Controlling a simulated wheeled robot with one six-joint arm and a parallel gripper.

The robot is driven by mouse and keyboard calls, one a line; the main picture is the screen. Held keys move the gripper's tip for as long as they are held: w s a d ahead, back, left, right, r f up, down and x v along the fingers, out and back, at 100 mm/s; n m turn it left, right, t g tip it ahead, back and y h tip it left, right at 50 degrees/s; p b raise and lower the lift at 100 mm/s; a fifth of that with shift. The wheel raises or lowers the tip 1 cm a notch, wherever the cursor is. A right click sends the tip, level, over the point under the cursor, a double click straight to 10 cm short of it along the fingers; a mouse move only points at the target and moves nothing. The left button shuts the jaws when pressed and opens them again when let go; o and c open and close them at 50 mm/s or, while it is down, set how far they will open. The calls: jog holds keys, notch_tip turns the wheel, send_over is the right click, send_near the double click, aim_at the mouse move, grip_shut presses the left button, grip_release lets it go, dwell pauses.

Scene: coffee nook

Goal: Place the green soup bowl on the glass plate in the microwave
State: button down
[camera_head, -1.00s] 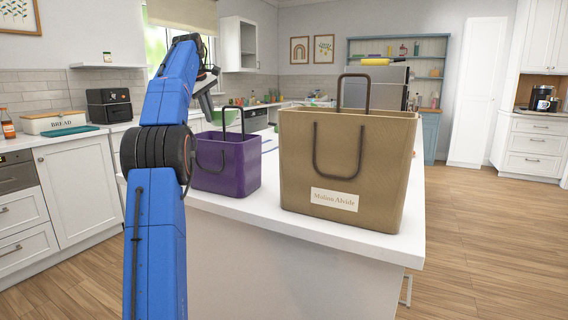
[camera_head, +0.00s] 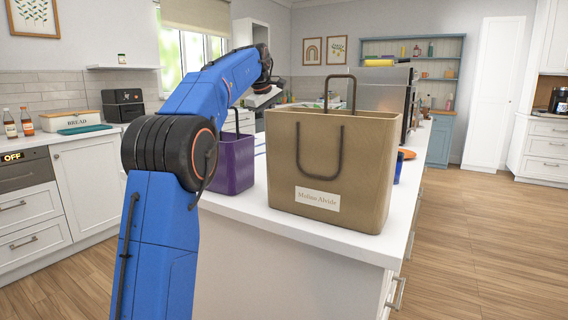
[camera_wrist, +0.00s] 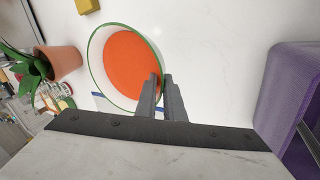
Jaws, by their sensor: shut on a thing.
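The green soup bowl (camera_wrist: 97,75) shows in the wrist view, with a green rim, a white inner wall and an orange inside. My gripper (camera_wrist: 162,77) is shut on the right side of its rim. The bowl seems to be above a white surface; its height is unclear. In the head view the bowl and my fingertips are hidden behind the tan bag. A large steel box (camera_head: 350,92) stands behind the bag; it may be the microwave, but its opening and any glass plate are out of sight.
The tan bag (camera_head: 310,150) stands upright on the white island counter (camera_head: 275,222), close to my arm. A purple bag (camera_head: 235,165) stands left of it, and also shows in the wrist view (camera_wrist: 285,100). A potted plant (camera_wrist: 62,62) is left of the bowl.

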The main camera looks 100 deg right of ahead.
jog(key=shift+s+a, duration=0.3)
jog(key=shift+s, duration=0.1)
jog(key=shift+s+a+f, duration=0.1)
jog(key=shift+f, duration=4.95)
jog(key=shift+f, duration=0.1)
jog(key=c, duration=1.9)
grip_release()
jog(key=shift+o, duration=0.2)
jog(key=v, duration=1.2)
